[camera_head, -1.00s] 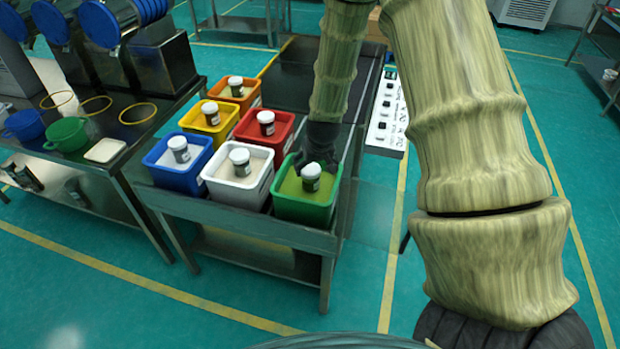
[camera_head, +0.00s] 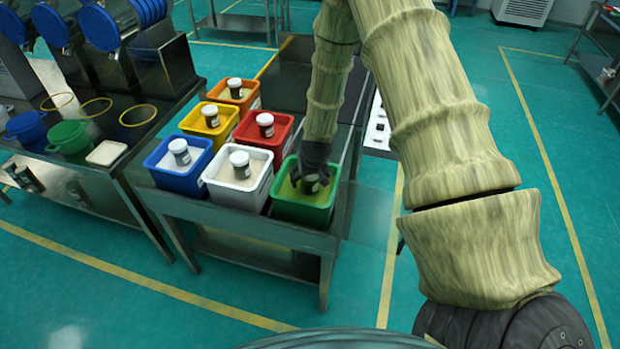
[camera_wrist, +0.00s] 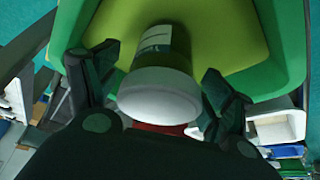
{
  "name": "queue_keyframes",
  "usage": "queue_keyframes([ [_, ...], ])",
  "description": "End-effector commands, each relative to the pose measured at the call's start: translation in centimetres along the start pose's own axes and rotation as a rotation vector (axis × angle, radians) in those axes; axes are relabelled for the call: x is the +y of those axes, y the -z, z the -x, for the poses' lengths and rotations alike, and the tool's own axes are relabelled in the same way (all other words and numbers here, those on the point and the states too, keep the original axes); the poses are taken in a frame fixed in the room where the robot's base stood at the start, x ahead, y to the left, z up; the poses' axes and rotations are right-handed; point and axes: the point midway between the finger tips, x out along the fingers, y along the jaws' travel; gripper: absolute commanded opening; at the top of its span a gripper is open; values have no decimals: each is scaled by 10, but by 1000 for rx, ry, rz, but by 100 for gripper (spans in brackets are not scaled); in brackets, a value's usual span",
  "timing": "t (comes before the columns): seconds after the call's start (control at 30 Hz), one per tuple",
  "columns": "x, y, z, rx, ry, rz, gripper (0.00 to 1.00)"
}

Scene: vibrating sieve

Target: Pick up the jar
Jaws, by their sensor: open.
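In the head view a jar (camera_head: 310,184) stands in the green bin (camera_head: 296,217) at the near right corner of the group of bins. My gripper (camera_head: 308,172) is over this jar and hides its lid. In the wrist view the jar's white lid (camera_wrist: 159,97) and dark green labelled body show between the two dark fingers of my gripper (camera_wrist: 160,90). The fingers are apart, one on each side, with gaps to the jar. The green bin (camera_wrist: 245,60) fills the upper part of that view.
Blue (camera_head: 160,177), white (camera_head: 234,196), red (camera_head: 262,146), yellow (camera_head: 204,136) and orange (camera_head: 233,101) bins stand close by, each with a white-lidded jar. They share a metal table (camera_head: 250,222). A second table with sieves is at left.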

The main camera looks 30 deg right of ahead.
Motion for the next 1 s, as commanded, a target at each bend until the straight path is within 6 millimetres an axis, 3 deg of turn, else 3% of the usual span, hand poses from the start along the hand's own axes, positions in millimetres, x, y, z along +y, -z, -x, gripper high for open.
queue_keyframes([
  [0.2,0,0,-14,-1,0,1,81],
  [0.5,0,0,-17,0,0,1,81],
  [0.8,1,0,-16,0,0,0,30],
  [1.0,0,0,-16,0,0,0,30],
])
